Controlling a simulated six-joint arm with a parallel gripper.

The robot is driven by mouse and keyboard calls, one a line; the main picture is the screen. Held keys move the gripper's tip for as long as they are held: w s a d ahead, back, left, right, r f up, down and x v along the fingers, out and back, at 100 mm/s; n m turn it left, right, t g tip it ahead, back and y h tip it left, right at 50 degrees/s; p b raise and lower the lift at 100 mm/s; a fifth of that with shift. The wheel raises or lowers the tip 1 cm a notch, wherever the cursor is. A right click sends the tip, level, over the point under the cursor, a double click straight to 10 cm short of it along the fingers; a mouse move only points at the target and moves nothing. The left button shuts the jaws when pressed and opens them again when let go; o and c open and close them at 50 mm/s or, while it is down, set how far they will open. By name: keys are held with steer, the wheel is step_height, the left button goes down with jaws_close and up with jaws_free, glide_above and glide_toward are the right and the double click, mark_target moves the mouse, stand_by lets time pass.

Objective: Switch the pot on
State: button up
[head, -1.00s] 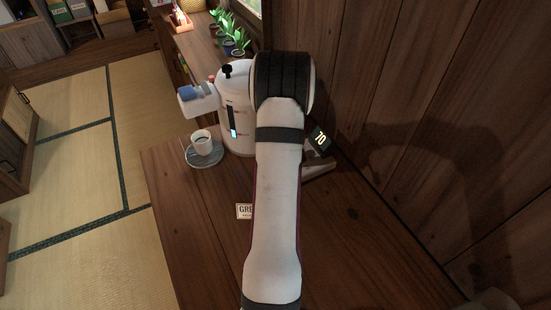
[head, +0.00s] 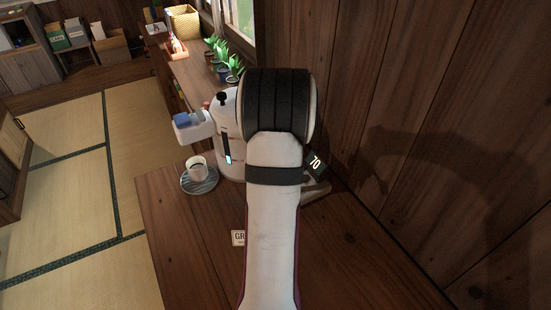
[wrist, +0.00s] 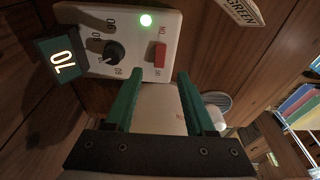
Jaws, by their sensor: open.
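The white pot (head: 226,150) with a black top knob stands on the wooden counter, partly hidden by my arm in the head view. Its control panel (wrist: 125,40) fills the top of the wrist view. The panel has a red switch (wrist: 160,54), a black dial (wrist: 114,53) and a lit green light (wrist: 146,20). A display (wrist: 61,60) reading 70 is beside it; it also shows in the head view (head: 316,162). My gripper (wrist: 158,82) is open, its green fingers apart just below the switch. A pale surface shows between them. The head view hides the gripper.
A small card (head: 238,238) lies on the counter. Potted plants (head: 222,70) and a basket (head: 183,22) are behind. A wood wall (head: 420,90) closes the right side.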

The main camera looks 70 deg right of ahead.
step_height(320, 180, up, 8)
steer(key=s+a, duration=0.1)
steer(key=shift+r, duration=0.15)
steer(key=shift+s+a, duration=0.1)
steer(key=shift+a, duration=0.05)
